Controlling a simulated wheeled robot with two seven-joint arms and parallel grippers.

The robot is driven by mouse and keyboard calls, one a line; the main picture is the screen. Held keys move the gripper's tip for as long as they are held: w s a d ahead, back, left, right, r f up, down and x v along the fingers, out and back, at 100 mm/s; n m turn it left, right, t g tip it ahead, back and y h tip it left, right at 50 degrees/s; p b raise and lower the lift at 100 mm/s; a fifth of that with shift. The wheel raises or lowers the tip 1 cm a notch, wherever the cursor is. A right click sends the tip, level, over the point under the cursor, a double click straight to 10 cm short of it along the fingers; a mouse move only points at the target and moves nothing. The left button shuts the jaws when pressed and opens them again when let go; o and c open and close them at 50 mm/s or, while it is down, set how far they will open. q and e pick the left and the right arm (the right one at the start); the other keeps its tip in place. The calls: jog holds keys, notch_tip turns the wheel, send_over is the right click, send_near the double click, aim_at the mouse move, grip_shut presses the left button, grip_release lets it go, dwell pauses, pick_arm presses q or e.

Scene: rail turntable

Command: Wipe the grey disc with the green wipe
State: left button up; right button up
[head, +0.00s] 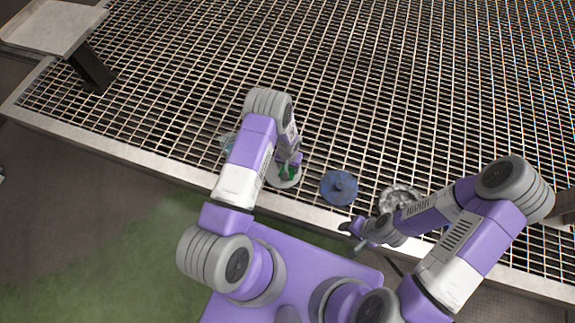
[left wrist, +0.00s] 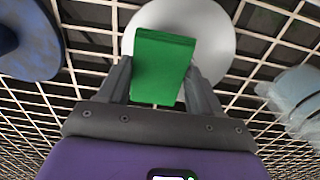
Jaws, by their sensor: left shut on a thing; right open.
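The grey disc (head: 283,179) lies on the metal grating near its front edge, partly hidden by my left arm in the head view. In the left wrist view the grey disc (left wrist: 222,50) shows behind the green wipe (left wrist: 163,62). The green wipe (head: 289,172) is between the fingers of my left gripper (head: 290,160), which is shut on it. The wipe is over the disc; I cannot tell whether it touches it. My right gripper (head: 354,237) is open and empty, in front of the grating's front edge.
A blue round lidded thing (head: 338,187) lies right of the disc. A grey ring-shaped part (head: 399,199) lies further right, near my right arm. A pale bluish, crumpled-looking thing (head: 227,143) is left of my left arm.

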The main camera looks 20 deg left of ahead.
pick_arm(q)
jog(key=shift+a+r+p, duration=0.1)
jog(key=shift+r+p, duration=2.5)
jog(key=shift+r, duration=1.35)
